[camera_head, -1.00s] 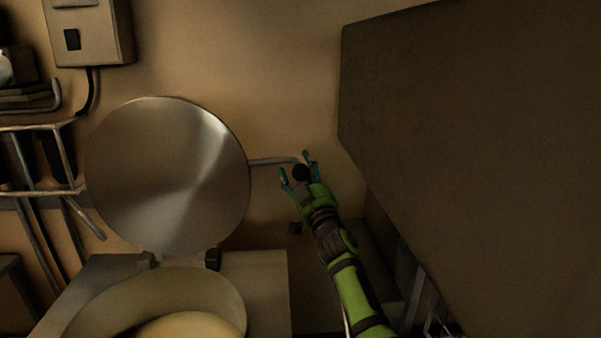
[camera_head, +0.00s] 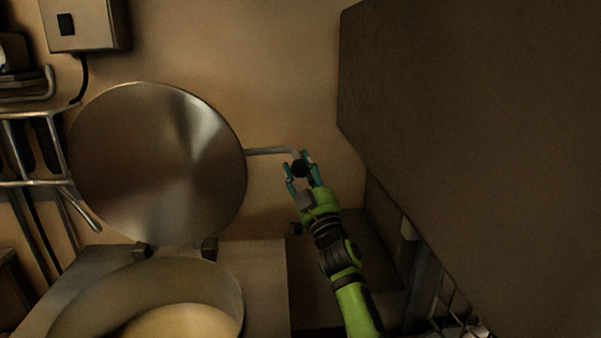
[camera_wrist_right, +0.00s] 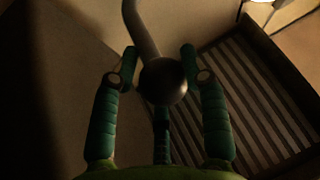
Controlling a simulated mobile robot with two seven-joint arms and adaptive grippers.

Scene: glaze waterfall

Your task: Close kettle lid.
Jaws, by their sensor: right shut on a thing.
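The kettle lid (camera_head: 158,165) is a round metal disc standing open, raised above the back of the kettle (camera_head: 235,290). A thin metal handle (camera_head: 268,151) runs right from the lid's edge and ends in a black ball knob (camera_head: 299,168). My right gripper (camera_head: 302,166) is shut on this knob, its teal fingers on either side. In the right wrist view the dark knob (camera_wrist_right: 163,81) sits between the fingers, with the handle bar (camera_wrist_right: 139,28) rising from it. My left gripper is not in view.
A large dark panel (camera_head: 470,150) fills the right side, close to my right arm. A rack with hanging utensils (camera_head: 35,150) is at the left, below a wall box (camera_head: 84,25). A slatted surface (camera_wrist_right: 255,95) shows in the right wrist view.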

